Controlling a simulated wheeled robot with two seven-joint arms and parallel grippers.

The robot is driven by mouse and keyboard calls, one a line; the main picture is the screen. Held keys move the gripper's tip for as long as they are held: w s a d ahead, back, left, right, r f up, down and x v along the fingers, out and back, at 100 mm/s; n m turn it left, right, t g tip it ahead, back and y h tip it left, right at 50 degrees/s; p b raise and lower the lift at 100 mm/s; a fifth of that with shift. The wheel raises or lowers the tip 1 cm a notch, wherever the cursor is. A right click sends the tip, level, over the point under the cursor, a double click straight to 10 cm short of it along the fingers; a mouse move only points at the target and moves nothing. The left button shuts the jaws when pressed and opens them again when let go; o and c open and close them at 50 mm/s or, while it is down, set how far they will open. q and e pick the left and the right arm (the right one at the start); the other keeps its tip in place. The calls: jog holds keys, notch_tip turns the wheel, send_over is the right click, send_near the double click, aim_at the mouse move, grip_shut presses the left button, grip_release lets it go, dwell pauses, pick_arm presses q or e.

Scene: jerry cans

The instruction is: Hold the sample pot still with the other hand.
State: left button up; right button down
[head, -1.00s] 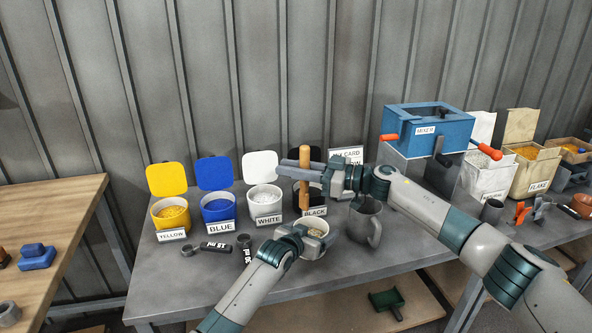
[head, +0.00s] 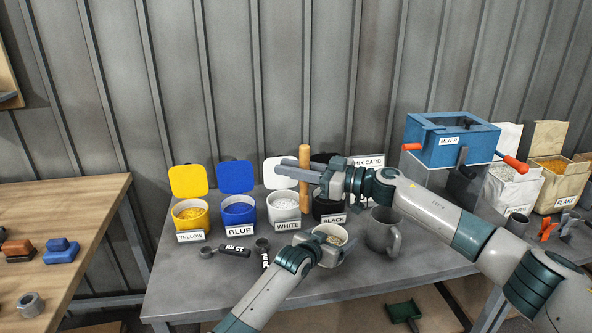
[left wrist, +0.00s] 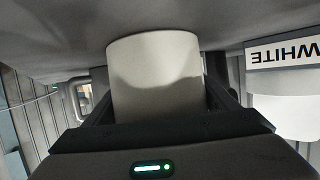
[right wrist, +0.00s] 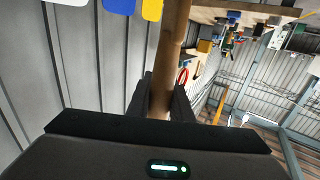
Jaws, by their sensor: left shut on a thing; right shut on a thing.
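The sample pot (head: 336,231) is a small pale pot with light grains in it, on or just above the grey table's front part. It looks upright. My left gripper (head: 326,246) is shut around it from the front left. In the left wrist view the pot (left wrist: 155,75) sits between the two dark fingers. I cannot tell if its base touches the table. My right gripper (head: 308,177) is shut on an upright wooden stick (head: 305,159), held above the table near the white and black tubs. The stick (right wrist: 172,55) also shows between the fingers in the right wrist view.
Yellow (head: 191,217), blue (head: 238,209), white (head: 283,206) and black (head: 326,203) tubs stand behind the pot. A grey mug (head: 380,231) stands close to its right. Dark scoops (head: 227,249) lie left. A blue mixer (head: 452,140) stands at the right.

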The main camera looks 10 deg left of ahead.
pick_arm(q)
jog(key=shift+f, duration=0.3)
jog(key=o, duration=1)
jog(key=shift+c, duration=0.2)
jog(key=shift+o, duration=1.2)
jog(key=shift+r, duration=0.1)
jog(key=shift+r, duration=0.1)
jog(key=shift+s+a, duration=0.1)
jog(key=shift+s, duration=0.1)
jog(key=v, duration=1.1)
jog(key=shift+s+a, duration=0.15)
